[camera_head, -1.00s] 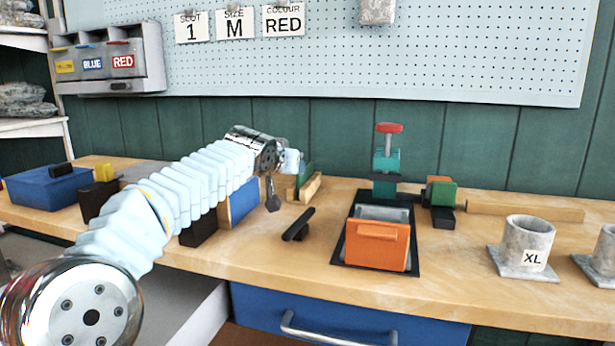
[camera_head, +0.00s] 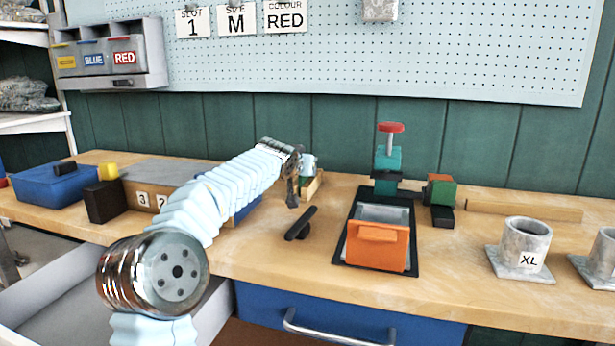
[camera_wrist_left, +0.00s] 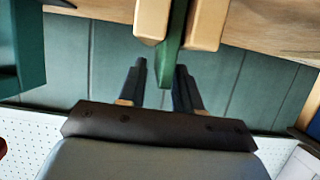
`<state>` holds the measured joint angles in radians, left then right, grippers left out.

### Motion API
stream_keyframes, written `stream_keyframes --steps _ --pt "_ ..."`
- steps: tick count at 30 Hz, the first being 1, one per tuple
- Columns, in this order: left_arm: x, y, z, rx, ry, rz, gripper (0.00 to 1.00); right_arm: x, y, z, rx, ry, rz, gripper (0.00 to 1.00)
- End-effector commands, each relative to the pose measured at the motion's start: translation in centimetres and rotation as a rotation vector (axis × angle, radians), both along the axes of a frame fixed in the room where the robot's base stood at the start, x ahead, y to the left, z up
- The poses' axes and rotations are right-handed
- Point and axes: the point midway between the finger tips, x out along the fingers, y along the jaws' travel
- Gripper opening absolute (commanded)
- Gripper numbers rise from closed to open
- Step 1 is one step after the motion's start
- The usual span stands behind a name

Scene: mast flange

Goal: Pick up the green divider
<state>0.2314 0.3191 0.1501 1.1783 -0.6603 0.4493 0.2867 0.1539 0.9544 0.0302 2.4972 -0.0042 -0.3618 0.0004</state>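The green divider (camera_wrist_left: 172,48) shows in the left wrist view as a thin upright green strip between two pale wooden blocks (camera_wrist_left: 207,22). My left gripper (camera_wrist_left: 160,76) is open, its two dark fingers apart on either side of the divider's near end. No contact between fingers and divider is visible. In the head view my left gripper (camera_head: 293,187) is over the bench beside a small wooden block (camera_head: 313,187); the arm and gripper largely hide the divider there. My right gripper is not in view.
An orange bin (camera_head: 378,247) sits on a black mat right of the gripper. A black handle-like piece (camera_head: 300,224) lies in front of it. A teal clamp (camera_head: 388,165) with a red top stands behind the bin. A blue box (camera_head: 50,185) is at far left.

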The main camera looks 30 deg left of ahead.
Motion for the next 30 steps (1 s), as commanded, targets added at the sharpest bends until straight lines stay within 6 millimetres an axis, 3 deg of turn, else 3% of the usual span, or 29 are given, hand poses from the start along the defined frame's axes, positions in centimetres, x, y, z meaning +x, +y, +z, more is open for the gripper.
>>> stream_keyframes --steps 1,6,20,26,30 --pt "0.0 0.0 0.0 0.000 0.000 0.000 0.25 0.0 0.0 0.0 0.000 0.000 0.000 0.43" --pt "0.0 0.0 0.0 0.000 0.000 0.000 0.00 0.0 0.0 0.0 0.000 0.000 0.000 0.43" --pt "0.0 0.0 0.7 0.000 -0.002 0.000 0.00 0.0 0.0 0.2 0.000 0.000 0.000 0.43" --pt "0.0 0.0 3.7 0.000 -0.004 -0.001 0.00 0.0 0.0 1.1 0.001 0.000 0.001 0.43" --pt "-2.1 -1.1 6.0 0.000 -0.005 -0.003 0.00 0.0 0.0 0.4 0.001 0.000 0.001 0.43"
